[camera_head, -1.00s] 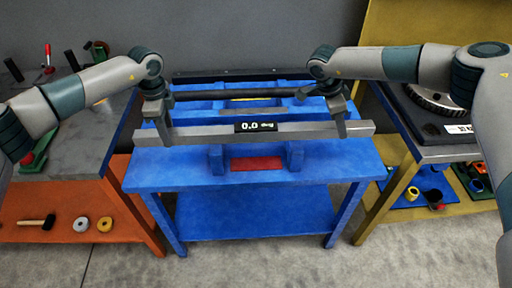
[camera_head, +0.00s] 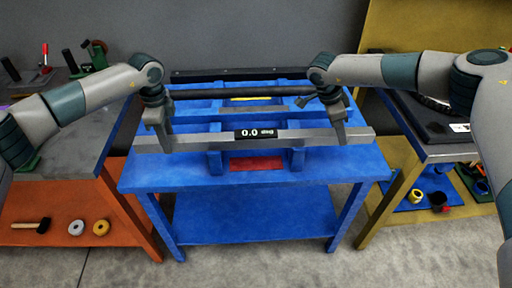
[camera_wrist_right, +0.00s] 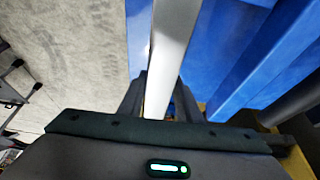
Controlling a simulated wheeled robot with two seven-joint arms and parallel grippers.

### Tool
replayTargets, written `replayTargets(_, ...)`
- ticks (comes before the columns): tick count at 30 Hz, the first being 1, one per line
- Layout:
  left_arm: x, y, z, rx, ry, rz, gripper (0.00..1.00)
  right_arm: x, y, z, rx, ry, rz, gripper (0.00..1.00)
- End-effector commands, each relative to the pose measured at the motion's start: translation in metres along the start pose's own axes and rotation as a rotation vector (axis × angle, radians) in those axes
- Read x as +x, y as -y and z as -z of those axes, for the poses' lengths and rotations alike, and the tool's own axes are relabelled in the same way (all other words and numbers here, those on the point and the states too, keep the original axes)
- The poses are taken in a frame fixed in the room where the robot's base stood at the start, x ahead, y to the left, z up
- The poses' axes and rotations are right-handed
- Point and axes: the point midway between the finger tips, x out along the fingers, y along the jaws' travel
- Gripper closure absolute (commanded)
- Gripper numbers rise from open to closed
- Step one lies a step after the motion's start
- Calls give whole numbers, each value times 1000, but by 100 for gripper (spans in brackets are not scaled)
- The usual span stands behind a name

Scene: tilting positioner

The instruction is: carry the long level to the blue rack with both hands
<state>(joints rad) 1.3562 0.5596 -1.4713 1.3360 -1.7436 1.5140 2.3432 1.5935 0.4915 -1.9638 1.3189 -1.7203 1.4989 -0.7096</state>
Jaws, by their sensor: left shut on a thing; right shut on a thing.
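The long level (camera_head: 210,142) is a grey bar with a dark display reading 0.0 deg. It lies across the head view over the front of the blue rack (camera_head: 150,181), close above or on the front pair of blue holders. I cannot tell whether it touches them. My left gripper (camera_head: 162,142) is shut on the level near its left end. My right gripper (camera_head: 339,134) is shut on it near its right end. In the right wrist view the level (camera_wrist_right: 172,50) runs up from between the fingers (camera_wrist_right: 160,100). It looks level in the head view.
A dark bar (camera_head: 220,93) and a thinner grey bar (camera_head: 225,110) lie behind on the rack. A red patch (camera_head: 257,164) shows between the front holders. An orange bench (camera_head: 80,197) stands left, a yellow-framed bench (camera_head: 400,190) right. The lower blue shelf (camera_head: 255,217) is clear.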

Motion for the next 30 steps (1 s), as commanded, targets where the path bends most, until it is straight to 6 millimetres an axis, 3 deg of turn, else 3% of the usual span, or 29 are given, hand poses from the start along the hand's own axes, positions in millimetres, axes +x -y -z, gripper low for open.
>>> replayTargets(1, 2, 1, 1, 1, -2, 2, 100, 2, 1, -2, 1, 1, 2, 100)
replayTargets(2, 3, 0, 1, 1, -1, 0, 67, 3, 0, -2, 0, 1, 1, 67)
replayTargets(4, 2, 0, 1, 1, -1, 0, 50, 1, 0, -1, 0, 1, 1, 50)
replayTargets(19, -7, 0, 0, 0, 0, 1, 50, 2, 0, -1, 0, 0, 0, 50)
replayTargets(30, -61, 0, 0, 0, -2, 4, 50, 2, 0, -1, 0, 0, 0, 50)
